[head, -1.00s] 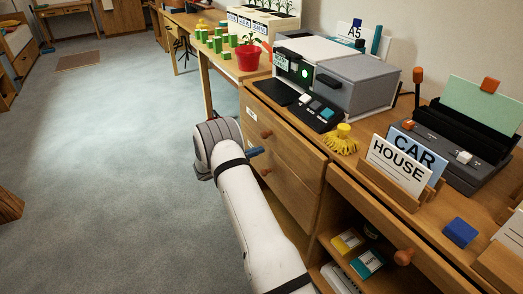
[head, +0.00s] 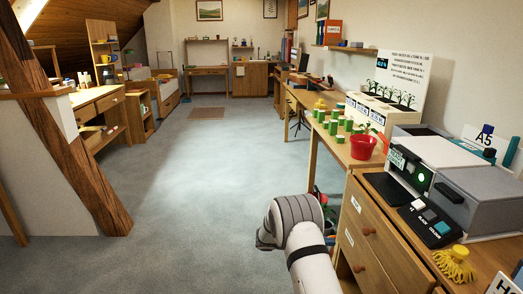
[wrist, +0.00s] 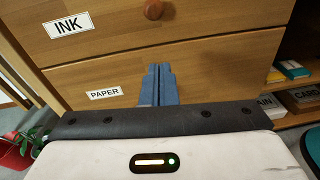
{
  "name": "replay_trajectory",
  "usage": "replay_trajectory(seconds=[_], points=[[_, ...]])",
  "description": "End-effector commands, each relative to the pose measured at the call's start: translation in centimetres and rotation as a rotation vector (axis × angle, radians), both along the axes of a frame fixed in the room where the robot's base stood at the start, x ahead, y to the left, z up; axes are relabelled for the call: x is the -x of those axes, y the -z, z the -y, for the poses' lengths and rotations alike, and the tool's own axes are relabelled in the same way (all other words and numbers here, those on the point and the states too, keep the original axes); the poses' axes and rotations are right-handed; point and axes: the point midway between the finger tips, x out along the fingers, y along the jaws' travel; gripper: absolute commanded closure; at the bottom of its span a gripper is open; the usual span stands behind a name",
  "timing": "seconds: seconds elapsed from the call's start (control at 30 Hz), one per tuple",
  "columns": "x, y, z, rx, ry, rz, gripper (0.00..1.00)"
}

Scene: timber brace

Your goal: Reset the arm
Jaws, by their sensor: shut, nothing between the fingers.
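My gripper shows in the wrist view (wrist: 159,86) as two blue fingers pressed together with nothing between them. It points at the front of a wooden drawer unit, over the drawer labelled PAPER (wrist: 220,75). I cannot tell whether the fingertips touch the wood. The drawer labelled INK (wrist: 150,35) is above it. Both drawers look shut. In the head view, my arm hangs low in front of the drawer unit (head: 375,245), and my gripper is hidden there.
A slanted timber post (head: 65,125) rises at the left. Open carpet (head: 200,170) lies between. Open shelves (wrist: 300,60) adjoin the drawers.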

Motion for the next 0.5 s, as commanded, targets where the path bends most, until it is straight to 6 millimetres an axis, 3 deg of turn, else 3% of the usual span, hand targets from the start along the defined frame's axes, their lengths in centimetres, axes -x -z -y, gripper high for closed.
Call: replay_trajectory(seconds=[0.03, 0.1, 0.5], points=[[0.9, -4.0, 0.3, -0.047, 0.032, 0.039, 1.0], [2.6, -7.3, 0.5, -0.12, 0.079, 0.093, 1.0], [13.8, -23.3, -0.6, -0.53, 0.368, 0.441, 1.0]])
